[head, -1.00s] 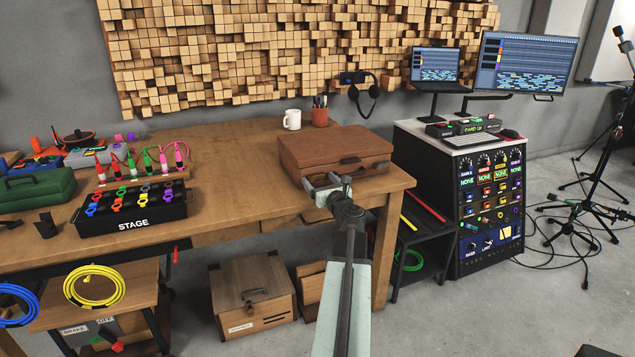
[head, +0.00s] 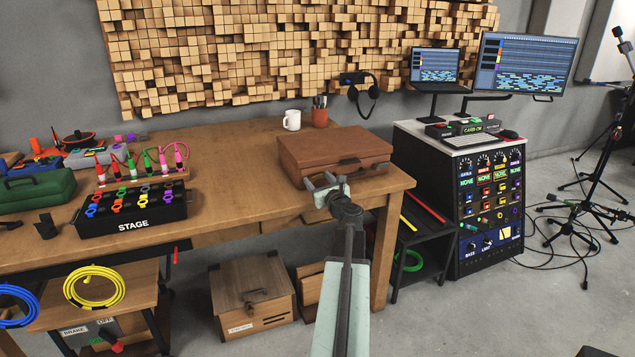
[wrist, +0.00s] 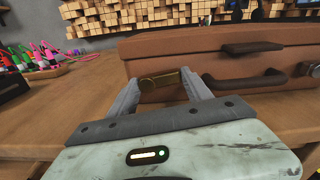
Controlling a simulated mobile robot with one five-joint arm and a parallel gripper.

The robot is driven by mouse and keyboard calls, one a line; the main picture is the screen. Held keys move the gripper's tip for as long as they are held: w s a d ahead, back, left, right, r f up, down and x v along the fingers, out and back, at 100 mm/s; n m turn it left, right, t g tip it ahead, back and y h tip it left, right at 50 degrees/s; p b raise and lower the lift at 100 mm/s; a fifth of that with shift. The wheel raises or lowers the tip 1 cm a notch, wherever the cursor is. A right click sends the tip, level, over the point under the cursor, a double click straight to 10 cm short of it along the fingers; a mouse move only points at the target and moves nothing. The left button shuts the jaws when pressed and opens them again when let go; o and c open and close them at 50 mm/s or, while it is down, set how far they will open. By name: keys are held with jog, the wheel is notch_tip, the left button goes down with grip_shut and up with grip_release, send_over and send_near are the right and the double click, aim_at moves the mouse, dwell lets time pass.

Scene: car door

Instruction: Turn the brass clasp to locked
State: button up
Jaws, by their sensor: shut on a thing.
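The brown case (head: 330,148) lies shut on the wooden workbench, its front facing me. In the wrist view, the case (wrist: 200,55) fills the upper right. The brass clasp (wrist: 160,81) is on its front near the left end, lying roughly level with a slight tilt, its rounded end to the left. My gripper (wrist: 162,84) is at the front of the case with its two grey fingers on either side of the clasp, shut on it. In the head view, my gripper (head: 322,181) hides the clasp.
The case's dark handle (wrist: 262,84) is just right of my fingers. A white mug (head: 292,120) and a pen cup (head: 320,117) stand behind the case. The bench top (head: 235,190) left of the case is clear up to the STAGE box (head: 130,212).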

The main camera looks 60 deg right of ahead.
jog(key=n, duration=0.4)
jog(key=shift+r+p, duration=0.35)
jog(key=shift+r, duration=0.05)
jog(key=n, duration=0.4)
jog(key=shift+w+a+r, duration=0.15)
jog(key=shift+a+r, duration=0.05)
jog(key=shift+a, duration=0.05)
jog(key=n, duration=0.4)
jog(key=shift+w+a+r+p, duration=0.15)
jog(key=shift+w+a+p, duration=0.05)
jog(key=shift+a+p, duration=0.15)
jog(key=shift+w+a+n, duration=0.1)
jog(key=shift+n, duration=0.95)
jog(key=shift+w+a+n, duration=0.1)
jog(key=shift+n, duration=0.95)
jog(key=o, duration=1.4)
jog(key=shift+c, duration=0.2)
jog(key=shift+a, duration=0.1)
jog(key=v, duration=0.7)
jog(key=shift+s+a, duration=0.2)
jog(key=shift+s, duration=0.1)
